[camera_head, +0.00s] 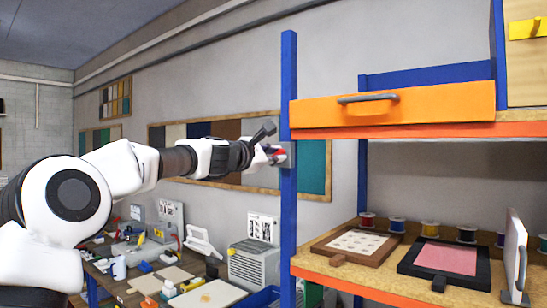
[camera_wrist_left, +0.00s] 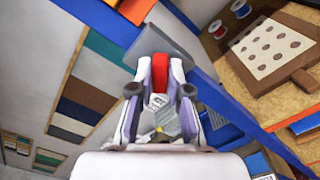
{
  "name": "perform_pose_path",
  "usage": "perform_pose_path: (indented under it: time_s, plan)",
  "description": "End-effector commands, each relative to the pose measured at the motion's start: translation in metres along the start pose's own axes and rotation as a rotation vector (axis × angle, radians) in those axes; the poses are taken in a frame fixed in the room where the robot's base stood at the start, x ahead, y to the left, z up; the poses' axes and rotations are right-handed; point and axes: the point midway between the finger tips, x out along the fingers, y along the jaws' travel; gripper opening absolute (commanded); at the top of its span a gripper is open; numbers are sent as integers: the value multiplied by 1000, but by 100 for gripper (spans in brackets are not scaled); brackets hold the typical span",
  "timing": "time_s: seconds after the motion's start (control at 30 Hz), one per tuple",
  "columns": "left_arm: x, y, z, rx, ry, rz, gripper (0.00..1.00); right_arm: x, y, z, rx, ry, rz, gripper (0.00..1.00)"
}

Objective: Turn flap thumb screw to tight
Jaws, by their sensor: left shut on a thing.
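My left gripper (camera_head: 270,150) reaches in from the left to the blue upright post (camera_head: 289,90) of the shelf unit. It is shut on a small red piece, apparently the flap thumb screw (camera_wrist_left: 160,72), which sits between the fingertips in the left wrist view. A grey plate (camera_wrist_left: 150,45) lies right behind the red piece, at the post. The fingers hide much of the screw, so its turn position cannot be told. No flap can be made out clearly. My right gripper is in neither view.
An orange drawer (camera_head: 400,108) with a grey handle is right of the post. Below, a shelf board (camera_head: 350,275) holds framed panels and several thread spools. A cluttered workbench (camera_head: 130,285) stands behind my left arm. Sample boards hang on the wall.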

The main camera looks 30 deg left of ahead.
Motion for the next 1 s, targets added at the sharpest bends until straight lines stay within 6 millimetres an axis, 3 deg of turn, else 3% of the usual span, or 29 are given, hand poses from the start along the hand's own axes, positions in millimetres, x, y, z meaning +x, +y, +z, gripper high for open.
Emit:
perform_pose_path:
  time_s: [0.6, 1.0]
  plan:
    - [-2, 4, 2, 494, 0, 14, 0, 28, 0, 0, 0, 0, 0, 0]
    - [-2, 5, 3, 656, 2, 16, 0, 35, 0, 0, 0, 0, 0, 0]
